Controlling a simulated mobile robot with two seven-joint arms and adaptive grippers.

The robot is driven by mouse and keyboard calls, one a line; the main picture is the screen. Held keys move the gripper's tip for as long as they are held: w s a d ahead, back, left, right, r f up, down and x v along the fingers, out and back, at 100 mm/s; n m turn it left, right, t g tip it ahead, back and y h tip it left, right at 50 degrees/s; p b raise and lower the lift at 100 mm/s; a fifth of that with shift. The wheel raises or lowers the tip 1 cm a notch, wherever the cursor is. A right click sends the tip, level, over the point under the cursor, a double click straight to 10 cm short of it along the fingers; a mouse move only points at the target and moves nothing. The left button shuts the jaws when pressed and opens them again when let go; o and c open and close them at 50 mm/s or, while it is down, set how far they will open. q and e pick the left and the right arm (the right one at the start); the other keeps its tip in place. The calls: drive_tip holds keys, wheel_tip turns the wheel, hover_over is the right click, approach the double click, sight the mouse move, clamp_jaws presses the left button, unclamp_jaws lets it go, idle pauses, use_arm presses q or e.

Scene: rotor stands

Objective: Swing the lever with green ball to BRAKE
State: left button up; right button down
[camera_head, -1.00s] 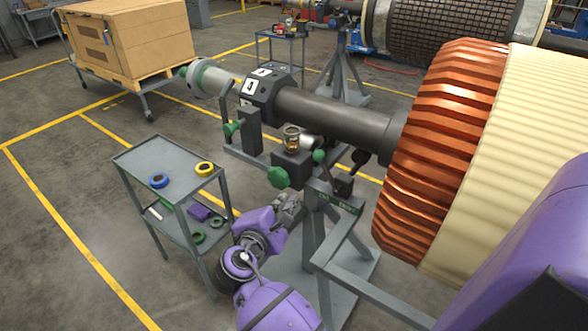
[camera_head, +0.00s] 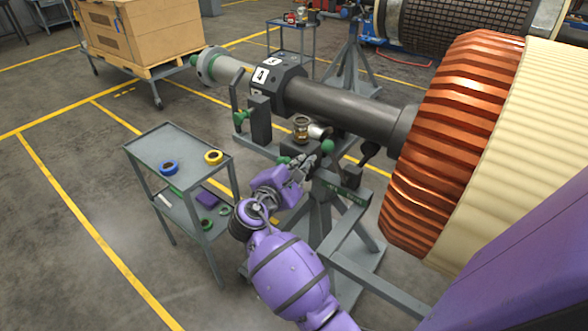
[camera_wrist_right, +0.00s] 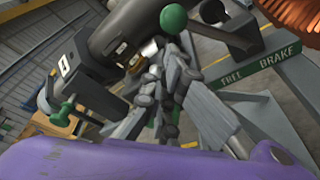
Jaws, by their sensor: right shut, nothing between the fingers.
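The lever's green ball (camera_head: 327,146) stands beside the dark shaft, just beyond my right gripper (camera_head: 318,158). It also shows in the right wrist view (camera_wrist_right: 173,18), above the fingers. The green plate (camera_head: 344,187) lies to its right; in the right wrist view the plate (camera_wrist_right: 262,63) reads FREE on the left and BRAKE on the right. The ball is on the FREE side. My right gripper is shut and empty, its fingertips close to the ball; I cannot tell if they touch. My left gripper is out of view.
A dark knob (camera_head: 370,149) stands right of the ball. A grey cart (camera_head: 150,148) with tape rolls stands at left. Grey stand beams (camera_head: 350,230) run below the plate.

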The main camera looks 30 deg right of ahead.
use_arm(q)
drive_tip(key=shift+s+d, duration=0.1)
use_arm(e)
drive_tip(key=x, duration=0.3)
drive_tip(key=shift+w+d, duration=0.1)
drive_tip(key=shift+d, duration=0.05)
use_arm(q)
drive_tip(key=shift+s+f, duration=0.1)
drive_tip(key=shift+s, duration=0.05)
